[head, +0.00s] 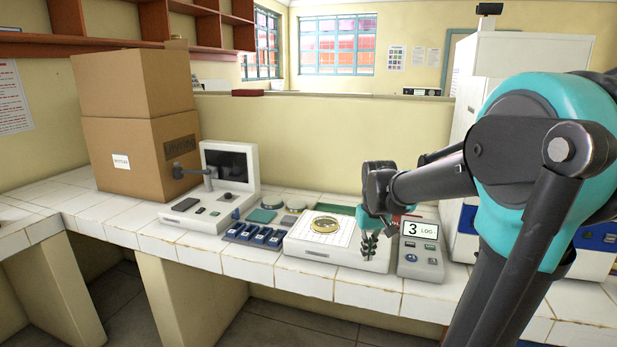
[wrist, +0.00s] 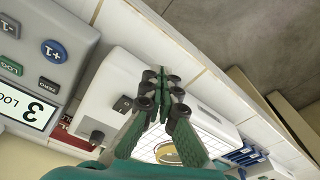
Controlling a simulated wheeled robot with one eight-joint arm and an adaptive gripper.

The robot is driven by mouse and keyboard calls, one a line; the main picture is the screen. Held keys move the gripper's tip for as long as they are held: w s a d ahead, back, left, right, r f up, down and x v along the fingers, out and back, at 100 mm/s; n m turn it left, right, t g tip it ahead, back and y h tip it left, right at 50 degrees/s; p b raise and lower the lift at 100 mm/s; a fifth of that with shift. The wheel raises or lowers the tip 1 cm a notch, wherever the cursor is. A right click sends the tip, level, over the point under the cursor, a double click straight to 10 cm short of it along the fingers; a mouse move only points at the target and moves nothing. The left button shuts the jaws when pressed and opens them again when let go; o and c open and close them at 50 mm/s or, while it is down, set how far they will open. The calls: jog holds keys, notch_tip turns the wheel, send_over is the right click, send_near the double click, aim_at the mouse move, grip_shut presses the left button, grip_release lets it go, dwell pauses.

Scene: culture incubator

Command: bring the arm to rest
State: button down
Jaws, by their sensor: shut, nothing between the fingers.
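My gripper (head: 368,246) hangs fingers down at the right end of the white device with the gridded plate (head: 303,238). It is shut and empty. In the wrist view the green fingers of my gripper (wrist: 163,75) meet at their tips, over the edge of the white device (wrist: 113,80). My arm reaches in from the right of the head view. A gold-rimmed round dish (head: 325,225) lies on the gridded plate, to the left of my gripper and apart from it. It also shows partly behind the fingers in the wrist view (wrist: 168,154).
A grey counter box (head: 421,247) reading "3 LOG" stands close to the right of my gripper. Blue switches (head: 256,234), a monitor unit (head: 231,170) and stacked cardboard boxes (head: 140,150) stand to the left. A large white cabinet (head: 520,60) stands behind my arm. The air above the counter is clear.

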jog(key=s+d+f+m+t, duration=0.1)
jog(key=s+d+f+t, duration=0.1)
jog(key=s+f, duration=1)
jog(key=s, duration=0.3)
jog(key=shift+d+f+m+t, duration=0.15)
jog(key=shift+f+m+t, duration=0.05)
jog(key=shift+m+t, duration=0.1)
